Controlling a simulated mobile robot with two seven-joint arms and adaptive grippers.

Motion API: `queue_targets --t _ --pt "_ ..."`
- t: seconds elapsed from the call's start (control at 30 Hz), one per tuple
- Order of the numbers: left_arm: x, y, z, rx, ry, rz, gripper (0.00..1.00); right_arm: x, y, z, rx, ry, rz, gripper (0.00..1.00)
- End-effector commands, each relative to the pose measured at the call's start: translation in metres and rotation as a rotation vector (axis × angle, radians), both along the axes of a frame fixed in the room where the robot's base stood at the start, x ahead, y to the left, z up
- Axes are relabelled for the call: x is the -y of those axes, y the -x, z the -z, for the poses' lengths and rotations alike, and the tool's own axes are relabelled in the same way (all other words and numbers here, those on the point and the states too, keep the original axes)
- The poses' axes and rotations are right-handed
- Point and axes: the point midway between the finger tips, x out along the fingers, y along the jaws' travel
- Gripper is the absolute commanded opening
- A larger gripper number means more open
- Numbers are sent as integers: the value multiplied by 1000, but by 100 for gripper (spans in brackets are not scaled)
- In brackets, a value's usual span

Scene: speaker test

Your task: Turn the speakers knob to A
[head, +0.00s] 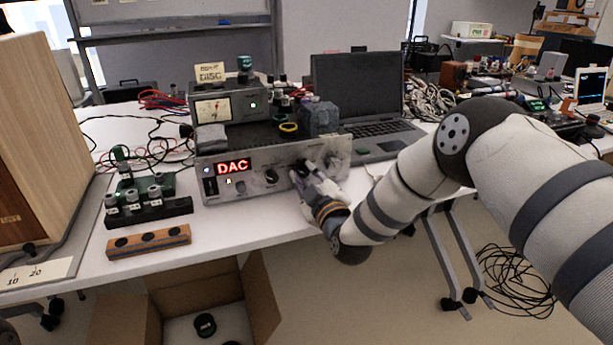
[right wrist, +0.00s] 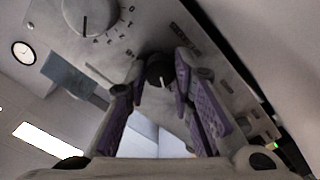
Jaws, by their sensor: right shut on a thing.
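The silver amplifier (head: 222,193) stands on the white table, its red display reading DAC. My right gripper (head: 308,174) is at the right part of its front panel. In the right wrist view, the fingers of my right gripper (right wrist: 160,90) are on either side of a small black knob (right wrist: 157,68) and shut on it. The knob has a white pointer line; the lettering near it is too blurred to read. A larger knob with a numbered scale (right wrist: 90,14) shows at the top of that view. In the head view the gripper largely hides the held knob. My left gripper is not in view.
A laptop (head: 360,92) stands open behind the amplifier. A meter box (head: 229,106) and a dark block (head: 319,117) sit on top of it. A black rack with small cylinders (head: 150,213) and a wooden block with holes (head: 148,242) lie to the left. An open cardboard box (head: 262,300) is below.

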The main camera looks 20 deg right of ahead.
Motion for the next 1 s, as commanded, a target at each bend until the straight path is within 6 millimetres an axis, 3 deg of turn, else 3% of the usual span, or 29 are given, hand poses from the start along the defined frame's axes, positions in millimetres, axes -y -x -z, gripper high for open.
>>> queue_targets --t 0.27,1.0 --pt "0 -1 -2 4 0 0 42 0 0 -1 -2 -113 1 0" --pt "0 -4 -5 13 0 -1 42 1 0 0 -21 -621 1 0"
